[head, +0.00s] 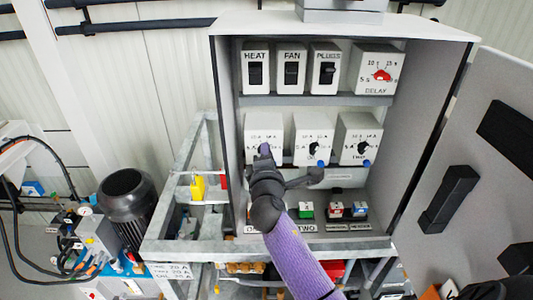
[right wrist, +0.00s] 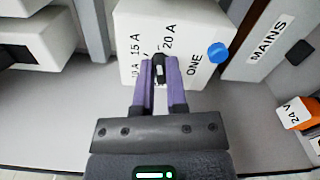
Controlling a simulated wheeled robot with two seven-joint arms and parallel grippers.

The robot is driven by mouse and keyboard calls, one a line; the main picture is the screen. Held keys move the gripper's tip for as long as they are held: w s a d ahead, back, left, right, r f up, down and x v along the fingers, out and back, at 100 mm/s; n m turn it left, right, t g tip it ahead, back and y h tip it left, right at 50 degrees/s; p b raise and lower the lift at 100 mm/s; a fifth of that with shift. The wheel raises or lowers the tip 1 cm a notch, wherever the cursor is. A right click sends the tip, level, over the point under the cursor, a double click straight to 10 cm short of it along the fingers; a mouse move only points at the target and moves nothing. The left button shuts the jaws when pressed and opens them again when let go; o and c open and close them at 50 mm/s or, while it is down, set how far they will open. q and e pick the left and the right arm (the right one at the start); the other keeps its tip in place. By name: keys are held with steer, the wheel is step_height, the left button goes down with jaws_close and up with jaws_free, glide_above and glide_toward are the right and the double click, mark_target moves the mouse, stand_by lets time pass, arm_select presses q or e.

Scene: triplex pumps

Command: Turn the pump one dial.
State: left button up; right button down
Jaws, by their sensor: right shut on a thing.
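The pump one dial box (head: 263,125) is a white block at the left of the lower row in the open cabinet. In the right wrist view the box (right wrist: 140,30) carries the word ONE, marks such as 15 A and 20 A, and a blue button at its side. My right gripper (head: 264,152) reaches the front of this box. In the right wrist view its purple fingers (right wrist: 160,75) are shut on the black dial knob (right wrist: 159,68), one on each side. The fingers hide part of the knob and the scale. My left gripper is not in view.
Two similar dial boxes stand right of it, the middle one (head: 312,133) and the far one (head: 359,133). HEAT, FAN and PLUGS switches and a red DELAY dial (head: 382,75) sit above. Buttons (head: 305,211) lie below. An open door panel (head: 470,150) stands at the right.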

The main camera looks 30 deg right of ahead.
steer(key=c, duration=0.7)
jaws_free()
steer(key=shift+o, duration=0.2)
steer(key=v, duration=1)
steer(key=shift+b, duration=0.3)
